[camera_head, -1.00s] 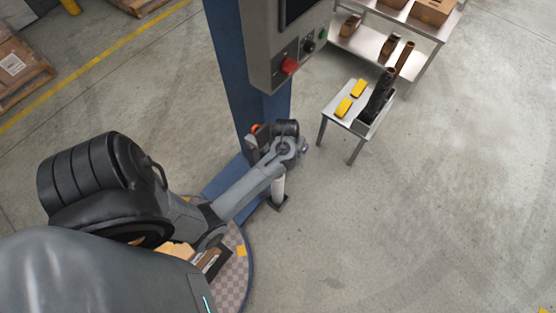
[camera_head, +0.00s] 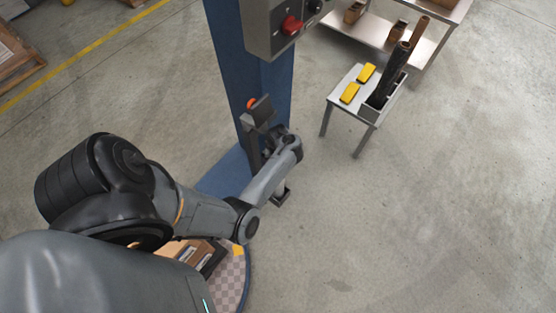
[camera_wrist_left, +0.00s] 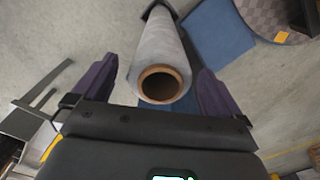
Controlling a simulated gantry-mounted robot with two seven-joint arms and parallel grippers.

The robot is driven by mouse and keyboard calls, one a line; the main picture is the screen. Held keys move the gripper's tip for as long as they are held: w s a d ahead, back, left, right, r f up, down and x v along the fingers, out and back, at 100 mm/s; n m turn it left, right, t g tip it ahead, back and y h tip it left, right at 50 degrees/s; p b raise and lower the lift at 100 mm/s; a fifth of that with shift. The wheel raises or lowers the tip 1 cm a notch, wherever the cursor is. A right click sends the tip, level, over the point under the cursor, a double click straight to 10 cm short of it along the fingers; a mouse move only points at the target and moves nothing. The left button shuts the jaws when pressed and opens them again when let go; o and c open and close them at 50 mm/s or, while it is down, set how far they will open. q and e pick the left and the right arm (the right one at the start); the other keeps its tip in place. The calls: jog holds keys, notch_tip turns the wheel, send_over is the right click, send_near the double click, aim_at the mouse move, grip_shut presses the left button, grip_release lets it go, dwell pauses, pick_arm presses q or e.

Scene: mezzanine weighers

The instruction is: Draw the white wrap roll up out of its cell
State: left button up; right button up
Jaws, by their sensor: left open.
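The white wrap roll (camera_wrist_left: 160,45) stands on end in the left wrist view, its brown cardboard core facing my camera. My left gripper (camera_wrist_left: 157,68) is open, with one purple finger on each side of the roll and a visible gap on both sides. In the head view only a short part of the roll (camera_head: 279,187) shows below my left wrist, above its dark cell (camera_head: 282,200) at the foot of the blue column. My wrist hides the roll's upper part and my fingers there. My right gripper is not in view.
The blue column (camera_head: 228,60) carries a grey control box with a red knob (camera_head: 292,26) close above my left wrist. A small metal table (camera_head: 343,106) with yellow items and dark tubes stands to the right, before a shelf. The floor at the lower right is clear.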

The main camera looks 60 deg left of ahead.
pick_arm(q)
jog(key=shift+f+b, duration=1)
jog(key=shift+f, duration=1.05)
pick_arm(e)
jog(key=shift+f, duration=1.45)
pick_arm(q)
jog(key=shift+c, duration=0.3)
